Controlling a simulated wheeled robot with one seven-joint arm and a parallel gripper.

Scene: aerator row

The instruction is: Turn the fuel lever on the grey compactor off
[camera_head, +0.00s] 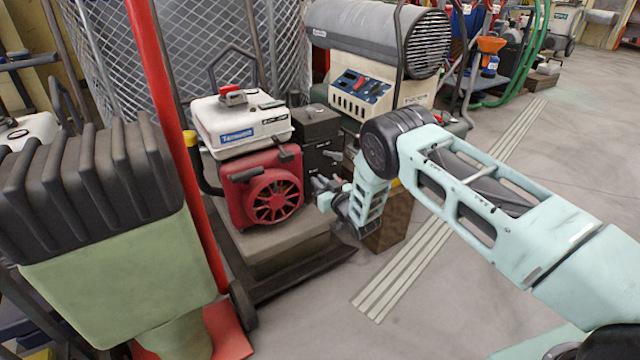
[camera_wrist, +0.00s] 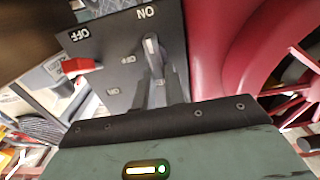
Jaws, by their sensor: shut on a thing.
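In the wrist view a dark panel (camera_wrist: 115,60) bears the upside-down marks ON and OFF. A grey lever (camera_wrist: 152,48) stands on its ON side, and my gripper (camera_wrist: 153,92) is shut on it. In the head view the compactor has a red engine (camera_head: 270,190) and a white tank (camera_head: 238,122). My gripper (camera_head: 322,190) is just right of the engine. From there the lever is too small to make out.
A red recoil housing (camera_wrist: 225,40) is close beside the panel in the wrist view. A heater (camera_head: 362,92) stands behind the compactor. A green and black machine (camera_head: 110,230) and a red post (camera_head: 165,100) stand at left. The floor (camera_head: 440,310) in front is clear.

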